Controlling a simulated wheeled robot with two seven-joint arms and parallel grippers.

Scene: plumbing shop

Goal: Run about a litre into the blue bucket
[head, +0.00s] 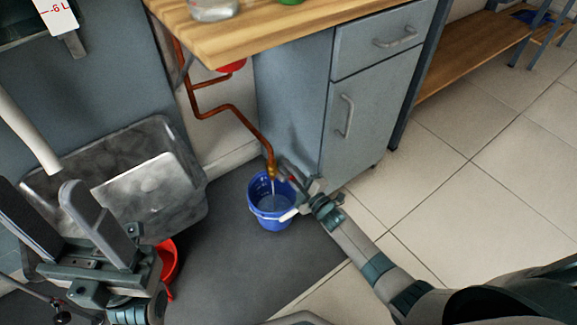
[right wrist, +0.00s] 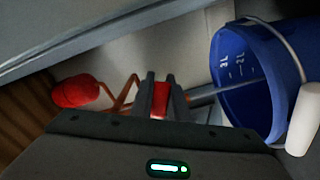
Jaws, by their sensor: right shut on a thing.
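The blue bucket (head: 262,219) stands on the dark mat under a brass tap (head: 271,171) at the end of a copper pipe. A thin stream runs from the tap into the bucket, and pale water (head: 273,203) shows inside. The right wrist view shows the bucket (right wrist: 236,75) with white litre marks on its inner wall; the water level against them cannot be read. My right gripper (head: 291,177) is shut on the red tap handle (right wrist: 160,100), beside the bucket's rim. My left gripper (head: 38,190) is open and empty at the lower left.
A grey sink (head: 130,150) stands at the left. A red container (head: 169,260) is partly hidden behind my left gripper. A wooden worktop (head: 240,40) and grey cabinet (head: 365,115) stand behind the bucket. Tiled floor (head: 480,200) is clear at right.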

